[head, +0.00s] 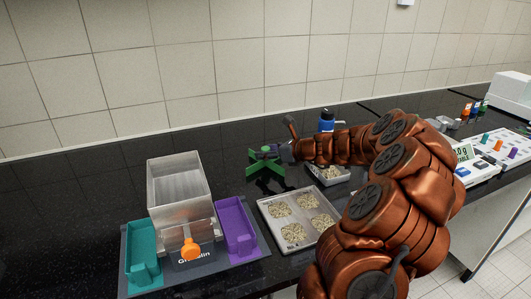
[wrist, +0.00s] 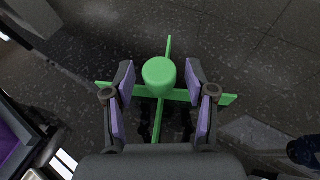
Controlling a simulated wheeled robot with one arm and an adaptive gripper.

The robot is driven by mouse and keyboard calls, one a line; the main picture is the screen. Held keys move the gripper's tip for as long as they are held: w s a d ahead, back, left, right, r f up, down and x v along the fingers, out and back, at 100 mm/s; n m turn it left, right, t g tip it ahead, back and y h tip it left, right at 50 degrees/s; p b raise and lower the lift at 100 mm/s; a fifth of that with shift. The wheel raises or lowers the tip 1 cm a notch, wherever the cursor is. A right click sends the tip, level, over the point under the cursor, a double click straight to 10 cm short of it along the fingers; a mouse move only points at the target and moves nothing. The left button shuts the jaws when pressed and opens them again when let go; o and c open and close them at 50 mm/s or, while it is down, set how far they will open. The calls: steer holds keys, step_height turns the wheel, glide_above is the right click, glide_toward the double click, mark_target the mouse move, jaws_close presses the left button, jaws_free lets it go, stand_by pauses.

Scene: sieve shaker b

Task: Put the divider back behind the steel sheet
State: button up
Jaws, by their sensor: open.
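The divider (head: 266,172) is a green cross with a round knob on top. It stands on the dark counter behind the flat steel sheet (head: 262,212), which bears several piles of grain. In the wrist view the divider's green knob (wrist: 159,76) shows between the fingers, with the cross arms spreading out below. My gripper (head: 272,150) is open, with one finger on each side of the knob; it also shows in the wrist view (wrist: 160,84). A small gap shows on both sides. Whether the divider's feet touch the counter is hard to tell.
A steel hopper box (head: 180,182) with an orange knob (head: 191,249) stands at left between a teal bin (head: 143,262) and a purple bin (head: 237,228). A blue bottle (head: 326,121) and a small grain tray (head: 328,175) are near my arm. The back-left counter is clear.

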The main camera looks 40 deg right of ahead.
steer(key=v, duration=1.1)
steer(key=shift+b, duration=0.3)
steer(key=shift+s, duration=0.15)
